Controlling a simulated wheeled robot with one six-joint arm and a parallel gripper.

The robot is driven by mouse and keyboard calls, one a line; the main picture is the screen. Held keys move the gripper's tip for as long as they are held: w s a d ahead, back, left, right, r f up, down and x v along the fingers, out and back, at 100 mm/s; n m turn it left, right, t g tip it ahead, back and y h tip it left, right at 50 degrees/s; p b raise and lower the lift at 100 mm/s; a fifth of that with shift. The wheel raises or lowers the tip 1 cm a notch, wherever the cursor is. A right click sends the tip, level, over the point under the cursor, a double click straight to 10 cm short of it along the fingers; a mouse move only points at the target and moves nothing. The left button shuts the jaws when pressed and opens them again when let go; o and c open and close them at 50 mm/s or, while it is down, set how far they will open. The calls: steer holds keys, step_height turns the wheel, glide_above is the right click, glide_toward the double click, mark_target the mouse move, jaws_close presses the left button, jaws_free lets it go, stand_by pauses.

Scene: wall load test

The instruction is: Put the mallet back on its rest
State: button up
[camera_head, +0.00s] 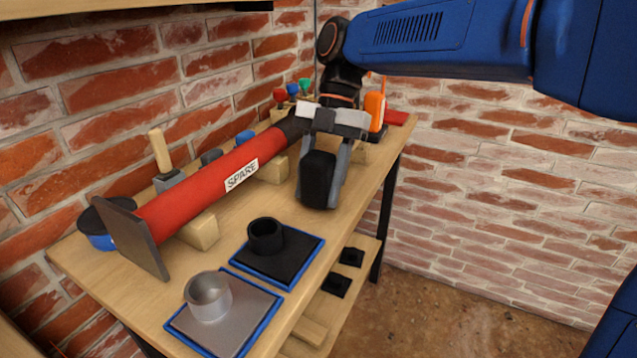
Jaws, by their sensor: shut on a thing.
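My gripper (320,200) hangs over the right half of the wooden bench, fingers pointing down toward the camera. A dark, rounded block (318,172) sits between its two grey fingers; it looks like the mallet's head, but no handle shows clearly. The gripper is shut on it. I cannot tell whether it touches the bench. Its rest cannot be told for sure; a black ring-shaped holder (266,235) on a blue-edged black pad and a silver one (208,296) on a grey pad stand near the front edge.
A long red tube (205,190) marked SPARE, with a square end plate, lies on wooden blocks left of my gripper. A wooden-handled tool (160,150) stands behind it. An orange item (375,110) is close behind my gripper. A brick wall runs behind; a lower shelf (318,308) shows below.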

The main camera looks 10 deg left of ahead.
steer(key=shift+f, duration=0.6)
steer(key=o, duration=2.1)
steer(key=shift+v, duration=4)
